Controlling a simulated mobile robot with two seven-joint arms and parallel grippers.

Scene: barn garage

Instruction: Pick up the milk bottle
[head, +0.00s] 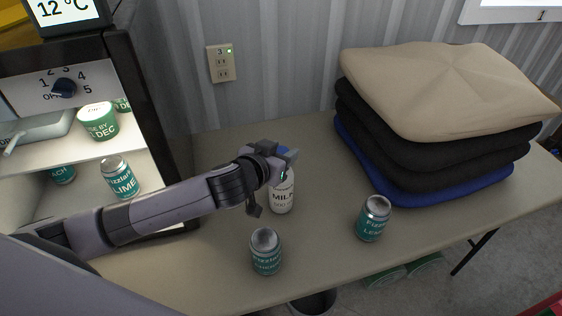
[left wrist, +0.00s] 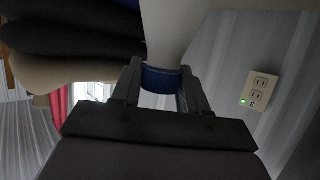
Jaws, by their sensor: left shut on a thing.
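The milk bottle (head: 281,197) stands upright on the table, white with a dark "MILK" label and a blue cap. My left gripper (head: 284,161) is at the top of the bottle and hides part of its cap and neck. In the left wrist view the blue cap (left wrist: 161,80) sits between the two dark fingers of my left gripper (left wrist: 160,88), which are shut on it. My right gripper is not in view.
One can (head: 266,252) stands in front of the bottle and another can (head: 373,218) to its right. A lit open fridge (head: 150,130) with cans and tubs stands at the left.

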